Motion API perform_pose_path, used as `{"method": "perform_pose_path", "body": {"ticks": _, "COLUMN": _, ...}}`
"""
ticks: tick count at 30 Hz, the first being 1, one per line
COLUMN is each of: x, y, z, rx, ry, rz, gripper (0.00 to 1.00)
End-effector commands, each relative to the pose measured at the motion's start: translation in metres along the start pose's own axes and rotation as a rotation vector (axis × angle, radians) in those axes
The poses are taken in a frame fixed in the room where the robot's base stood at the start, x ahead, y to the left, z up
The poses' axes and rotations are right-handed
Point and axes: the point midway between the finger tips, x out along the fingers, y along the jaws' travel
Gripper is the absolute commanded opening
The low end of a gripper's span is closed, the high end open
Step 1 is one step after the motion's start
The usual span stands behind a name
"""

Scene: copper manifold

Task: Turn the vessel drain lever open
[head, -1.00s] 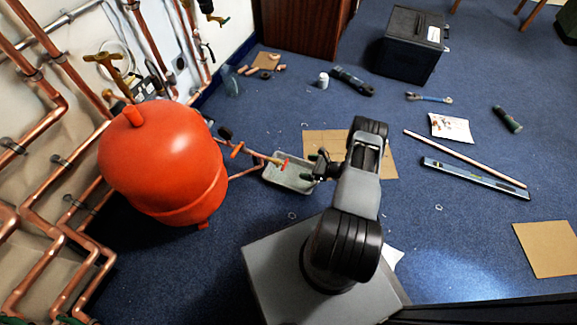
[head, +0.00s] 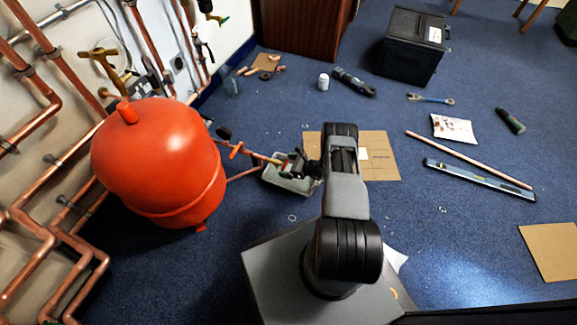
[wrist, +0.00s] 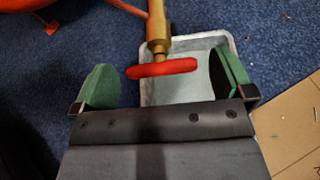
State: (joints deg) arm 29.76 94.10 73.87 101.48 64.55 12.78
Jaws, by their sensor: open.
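The red drain lever (wrist: 162,68) sits across the end of a brass drain valve (wrist: 157,30) in the wrist view. My gripper (wrist: 165,85) is open, with one green-padded finger on each side of the lever and a gap to both. The lever lies between the fingers, apart from them. In the head view my gripper (head: 296,163) is over the grey tray at the end of the copper drain pipe (head: 262,157); it mostly hides the lever there. The red vessel (head: 160,160) stands to the left.
The grey tray (wrist: 148,94) lies under the valve. Another orange-red handle (head: 236,150) is on the pipework nearer the vessel. Copper wall pipes (head: 75,170) fill the left side.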

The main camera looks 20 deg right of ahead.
Motion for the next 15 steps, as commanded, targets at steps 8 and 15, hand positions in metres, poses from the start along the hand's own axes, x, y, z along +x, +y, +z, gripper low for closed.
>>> {"method": "perform_pose_path", "body": {"ticks": 8, "x": -0.0003, "y": 0.0001, "z": -0.0001, "rx": 0.000, "ry": 0.000, "rz": 0.000, "gripper": 0.82}}
{"method": "perform_pose_path", "body": {"ticks": 15, "x": -0.0004, "y": 0.0002, "z": -0.0001, "rx": 0.000, "ry": 0.000, "rz": 0.001, "gripper": 0.59}}
